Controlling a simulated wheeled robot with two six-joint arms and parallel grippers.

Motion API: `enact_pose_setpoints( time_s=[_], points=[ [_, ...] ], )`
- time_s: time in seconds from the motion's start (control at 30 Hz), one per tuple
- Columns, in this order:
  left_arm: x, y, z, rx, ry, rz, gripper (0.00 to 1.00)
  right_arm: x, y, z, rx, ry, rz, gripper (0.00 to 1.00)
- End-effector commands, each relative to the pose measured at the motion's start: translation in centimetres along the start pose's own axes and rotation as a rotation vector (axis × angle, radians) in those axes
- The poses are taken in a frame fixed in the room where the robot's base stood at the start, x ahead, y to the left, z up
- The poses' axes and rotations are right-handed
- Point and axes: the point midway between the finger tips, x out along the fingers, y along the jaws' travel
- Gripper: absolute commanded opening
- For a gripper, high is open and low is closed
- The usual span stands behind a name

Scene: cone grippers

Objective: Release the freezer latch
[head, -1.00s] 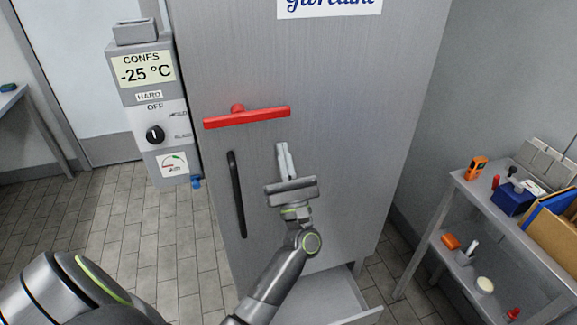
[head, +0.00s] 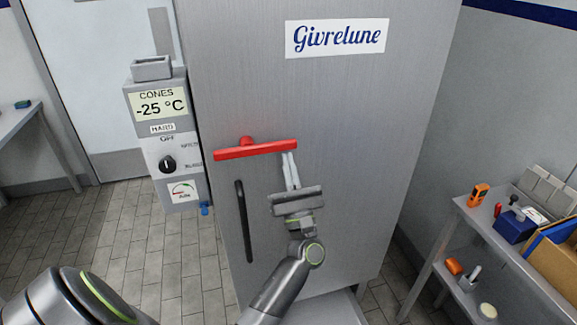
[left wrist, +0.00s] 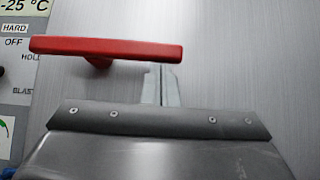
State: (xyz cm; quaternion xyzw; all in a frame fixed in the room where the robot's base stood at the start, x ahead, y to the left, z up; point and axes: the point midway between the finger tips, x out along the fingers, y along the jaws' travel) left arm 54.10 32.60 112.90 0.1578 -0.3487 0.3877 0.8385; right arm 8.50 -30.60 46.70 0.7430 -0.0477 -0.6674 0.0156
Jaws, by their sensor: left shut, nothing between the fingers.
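The freezer (head: 330,110) is a tall grey metal cabinet with a "Givrelune" label. Its red latch bar (head: 256,150) lies nearly level across the door, on a round red pivot near its left part. A black upright door handle (head: 244,220) is below it. My left gripper (head: 290,156) is shut and empty, its fingertips just under the right end of the latch. In the left wrist view the red latch (left wrist: 110,48) spans the upper left, and the fingertips (left wrist: 161,72) reach its right end from below. I cannot tell whether they touch. My right gripper is not in view.
A control box (head: 160,120) reading "CONES -25 °C" with a black knob is mounted left of the door. A metal shelf table (head: 470,215) with tools and boxes stands at the right. Tiled floor (head: 150,255) is open at left.

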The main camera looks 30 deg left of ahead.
Motion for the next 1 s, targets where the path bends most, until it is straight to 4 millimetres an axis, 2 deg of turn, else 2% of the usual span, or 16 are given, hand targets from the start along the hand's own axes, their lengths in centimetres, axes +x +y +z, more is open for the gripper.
enact_pose_setpoints(
  time_s=[0.27, 0.7, 1.0],
  points=[
    [0.1, -0.4, 0.2, -0.068, -0.003, 0.065, 0.00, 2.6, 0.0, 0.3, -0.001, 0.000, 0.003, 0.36],
    [2.2, -1.1, 2.4, -0.332, -0.005, 0.327, 0.00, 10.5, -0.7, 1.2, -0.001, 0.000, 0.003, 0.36],
    [4.2, -0.7, 4.4, -0.533, -0.005, 0.527, 0.00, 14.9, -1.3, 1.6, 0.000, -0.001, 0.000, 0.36]
  ],
)
